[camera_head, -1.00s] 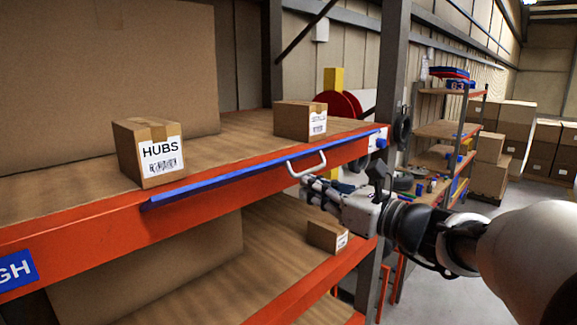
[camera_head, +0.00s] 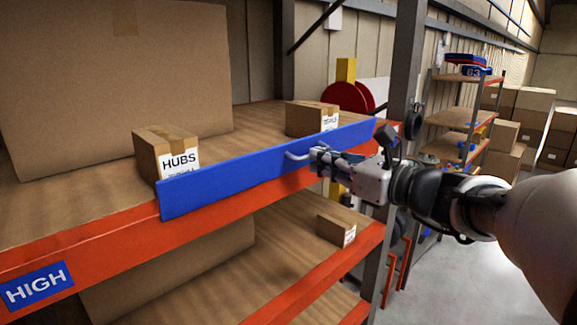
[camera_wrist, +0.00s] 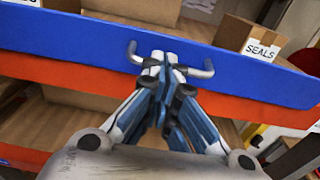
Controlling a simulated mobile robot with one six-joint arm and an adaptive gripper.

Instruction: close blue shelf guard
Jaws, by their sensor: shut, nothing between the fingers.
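The blue shelf guard (camera_head: 235,176) stands raised along the front edge of the upper orange shelf, its broad face toward me. It covers the lower part of the HUBS box. Its light metal handle (camera_head: 299,155) sticks out from the face. My gripper (camera_head: 318,160) is shut with nothing in it, right at the handle. In the wrist view the closed fingertips (camera_wrist: 165,60) lie at the handle (camera_wrist: 133,52), between its two ends, in front of the guard (camera_wrist: 235,72). I cannot tell whether they touch the handle or the guard.
The HUBS box (camera_head: 150,150) and the SEALS box (camera_head: 305,118) stand on the upper shelf (camera_head: 60,205) behind the guard. A large carton (camera_head: 110,80) is behind them. A small box (camera_head: 332,229) sits on the lower shelf. A steel post (camera_head: 402,80) rises near my arm.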

